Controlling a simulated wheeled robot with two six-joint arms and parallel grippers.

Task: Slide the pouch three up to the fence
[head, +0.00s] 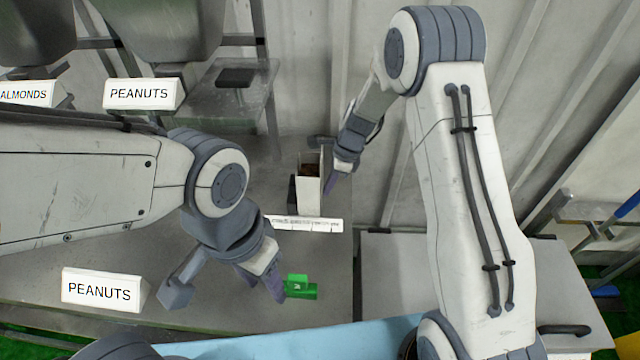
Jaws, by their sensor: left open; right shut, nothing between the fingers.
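A tall white open-topped pouch or box (309,185) with brown contents stands on the grey table; I cannot read a number on it. A dark upright piece (292,190) is at its left side. I cannot tell for certain which part is the fence. My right gripper (332,181) is shut and empty, close by the right side of the white pouch; whether it touches is unclear.
A white strip with small print (303,223) lies in front of the white pouch. Signs read PEANUTS (103,291), PEANUTS (140,94) and ALMONDS (24,94). Metal drums (150,30) are at the back left. A ribbed wall (300,60) closes the back.

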